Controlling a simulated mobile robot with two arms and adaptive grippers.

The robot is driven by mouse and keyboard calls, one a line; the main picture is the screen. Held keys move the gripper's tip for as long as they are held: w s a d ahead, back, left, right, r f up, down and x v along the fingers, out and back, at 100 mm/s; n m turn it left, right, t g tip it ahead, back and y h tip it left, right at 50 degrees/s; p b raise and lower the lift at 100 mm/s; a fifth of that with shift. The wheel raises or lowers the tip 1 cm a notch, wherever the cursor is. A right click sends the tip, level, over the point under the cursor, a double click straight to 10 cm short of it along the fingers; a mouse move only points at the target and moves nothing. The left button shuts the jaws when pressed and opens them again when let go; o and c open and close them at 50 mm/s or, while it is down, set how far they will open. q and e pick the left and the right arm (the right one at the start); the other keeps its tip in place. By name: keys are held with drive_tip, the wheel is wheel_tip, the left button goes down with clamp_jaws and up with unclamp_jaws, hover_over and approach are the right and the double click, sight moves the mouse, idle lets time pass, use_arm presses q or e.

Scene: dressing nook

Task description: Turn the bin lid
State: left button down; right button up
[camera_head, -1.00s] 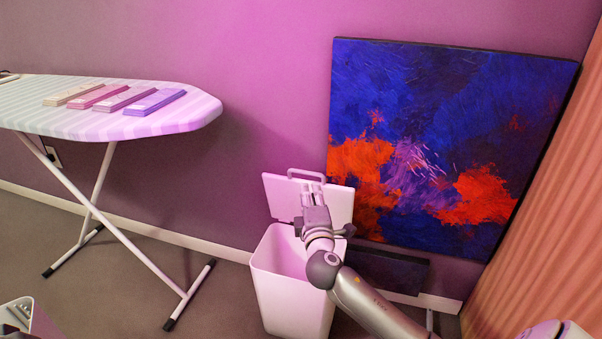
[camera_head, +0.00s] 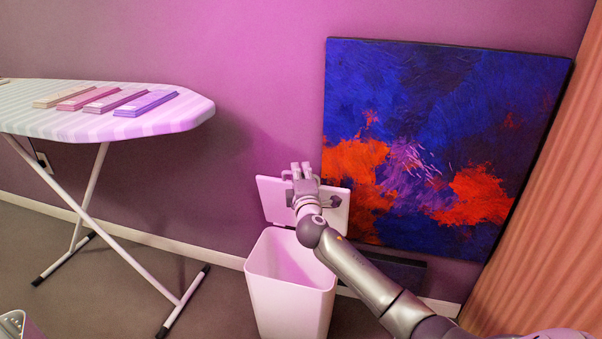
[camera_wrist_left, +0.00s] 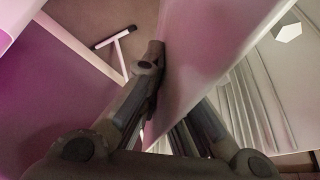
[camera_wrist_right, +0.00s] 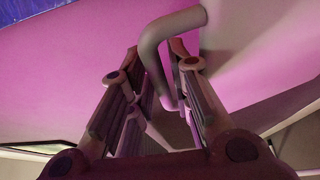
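The white bin (camera_head: 290,295) stands on the floor with its mouth uncovered. Its lid (camera_head: 270,200) stands up at the back of the rim. My right gripper (camera_head: 301,168) is at the lid's upper edge in the head view and hides most of the handle. In the right wrist view the handle (camera_wrist_right: 152,62) of the lid (camera_wrist_right: 255,55) runs between the fingers of this gripper (camera_wrist_right: 155,60), which stand apart with a gap around the bar. In the left wrist view my left gripper (camera_wrist_left: 175,90) has a pale panel (camera_wrist_left: 205,45) between or before its fingers; its grip is unclear.
An ironing board (camera_head: 60,120) with several flat coloured boxes (camera_head: 147,103) stands at left. A blue and orange painting (camera_head: 440,140) leans on the wall right of the bin. A pink curtain (camera_head: 540,220) hangs at far right. Bare floor (camera_head: 110,300) lies left of the bin.

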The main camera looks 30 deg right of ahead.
clamp_jaws()
